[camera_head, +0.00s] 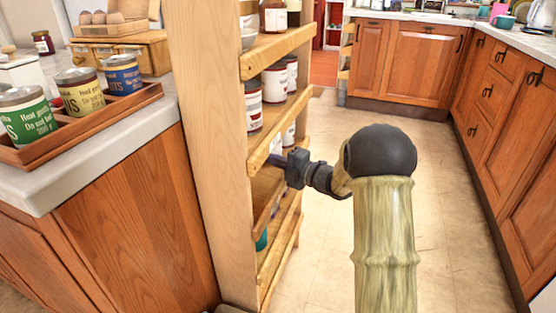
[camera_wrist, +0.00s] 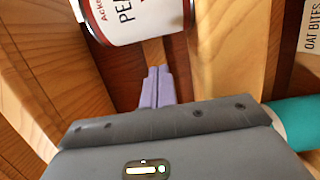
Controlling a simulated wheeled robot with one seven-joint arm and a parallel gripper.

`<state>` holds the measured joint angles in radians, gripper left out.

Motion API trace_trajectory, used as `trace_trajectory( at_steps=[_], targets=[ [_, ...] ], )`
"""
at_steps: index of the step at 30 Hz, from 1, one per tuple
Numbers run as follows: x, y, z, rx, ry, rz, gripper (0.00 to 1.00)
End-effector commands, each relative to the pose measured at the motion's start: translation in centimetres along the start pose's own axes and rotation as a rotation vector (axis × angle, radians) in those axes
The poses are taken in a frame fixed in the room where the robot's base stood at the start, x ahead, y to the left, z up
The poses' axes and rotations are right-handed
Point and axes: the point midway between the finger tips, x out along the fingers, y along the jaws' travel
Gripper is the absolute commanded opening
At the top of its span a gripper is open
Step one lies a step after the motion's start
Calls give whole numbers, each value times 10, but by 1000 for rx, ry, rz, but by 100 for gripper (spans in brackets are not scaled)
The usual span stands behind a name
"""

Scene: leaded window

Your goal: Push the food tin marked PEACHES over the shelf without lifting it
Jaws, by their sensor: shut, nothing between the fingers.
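The PEACHES tin (camera_wrist: 145,20) has a white label with dark letters, of which "PEA" shows, and a red band. It is at the top of the wrist view, cut off by the frame edge. My gripper (camera_wrist: 158,70) has its purple fingers together and empty, with their tips just short of the tin; I cannot tell whether they touch. In the head view my gripper (camera_head: 274,160) reaches in at the open side of the wooden shelf unit (camera_head: 205,150). I cannot tell which tin there is PEACHES.
White-labelled tins (camera_head: 274,83) stand on the shelf above my gripper. A teal container (camera_wrist: 297,122) and a box marked OAT BITES (camera_wrist: 312,28) are right of it in the wrist view. A counter with a tray of tins (camera_head: 100,115) is left. The floor (camera_head: 320,225) right of the shelves is clear.

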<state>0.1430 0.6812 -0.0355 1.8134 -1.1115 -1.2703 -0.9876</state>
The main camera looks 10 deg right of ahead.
Motion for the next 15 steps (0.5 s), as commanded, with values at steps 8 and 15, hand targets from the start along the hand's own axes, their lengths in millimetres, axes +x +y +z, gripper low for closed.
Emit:
trace_trajectory(
  at_steps=[8,15],
  targets=[
    [-44,2,-4,3,-5,-3,0],
    [-86,2,-4,2,-4,-2,0]
  ],
)
